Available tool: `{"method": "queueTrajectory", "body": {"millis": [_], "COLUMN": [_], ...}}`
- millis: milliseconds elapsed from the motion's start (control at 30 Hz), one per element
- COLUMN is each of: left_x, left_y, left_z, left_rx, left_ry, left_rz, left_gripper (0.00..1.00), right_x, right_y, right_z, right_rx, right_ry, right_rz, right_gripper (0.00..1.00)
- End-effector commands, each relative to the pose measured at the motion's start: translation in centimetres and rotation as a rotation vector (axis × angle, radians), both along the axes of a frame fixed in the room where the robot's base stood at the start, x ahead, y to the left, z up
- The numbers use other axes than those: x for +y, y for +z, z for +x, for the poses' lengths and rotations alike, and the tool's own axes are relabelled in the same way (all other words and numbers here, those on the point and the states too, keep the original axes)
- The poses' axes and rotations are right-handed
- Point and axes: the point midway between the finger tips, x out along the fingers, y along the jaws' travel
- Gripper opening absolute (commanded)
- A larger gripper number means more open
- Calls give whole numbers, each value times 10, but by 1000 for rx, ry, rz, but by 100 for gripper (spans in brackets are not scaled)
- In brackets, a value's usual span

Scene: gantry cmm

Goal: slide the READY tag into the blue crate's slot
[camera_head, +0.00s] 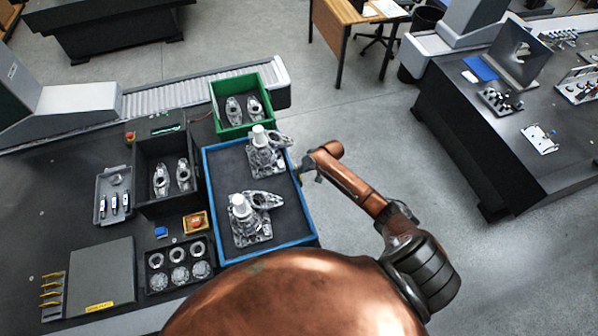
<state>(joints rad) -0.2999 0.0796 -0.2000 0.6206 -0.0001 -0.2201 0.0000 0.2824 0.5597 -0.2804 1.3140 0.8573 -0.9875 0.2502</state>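A blue-rimmed tray (211,197), the only large blue container in view, sits at the right end of the dark bench. It holds two metal fixtures, each with a clear-looking part beside it. I cannot make out a slot on it. No tag can be read as READY; a small green strip (165,129) lies behind the black crate, and its lettering is too small to read. My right gripper (306,171) is by the tray's right edge, small and partly hidden by its own arm, so its opening cannot be told. My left gripper is not in view.
A green crate (240,129) and a black crate (151,207) hold metal parts. A grey tray (103,190), a red button on a yellow box (196,222), a ring tray (152,279) and yellow tags (50,294) crowd the bench. Open floor lies right.

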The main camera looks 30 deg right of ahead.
Motion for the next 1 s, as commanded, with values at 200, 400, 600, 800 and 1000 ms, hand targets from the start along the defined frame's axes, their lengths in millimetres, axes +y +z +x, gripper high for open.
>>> {"method": "queueTrajectory", "body": {"millis": [200, 400, 600, 800, 1000], "left_x": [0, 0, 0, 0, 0], "left_y": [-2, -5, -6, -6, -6], "left_z": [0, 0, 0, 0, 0], "left_rx": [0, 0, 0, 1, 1], "left_ry": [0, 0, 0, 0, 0], "left_rz": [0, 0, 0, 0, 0], "left_gripper": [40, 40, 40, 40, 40], "right_x": [0, 0, 0, 0, 0], "right_y": [-4, -10, -12, -12, -12], "right_z": [0, 0, 0, 0, 0], "right_rx": [0, 1, 0, 0, 0], "right_ry": [0, 0, 0, 0, 0], "right_rz": [0, 0, 0, 0, 0], "right_gripper": [0, 0, 0, 0, 21]}}
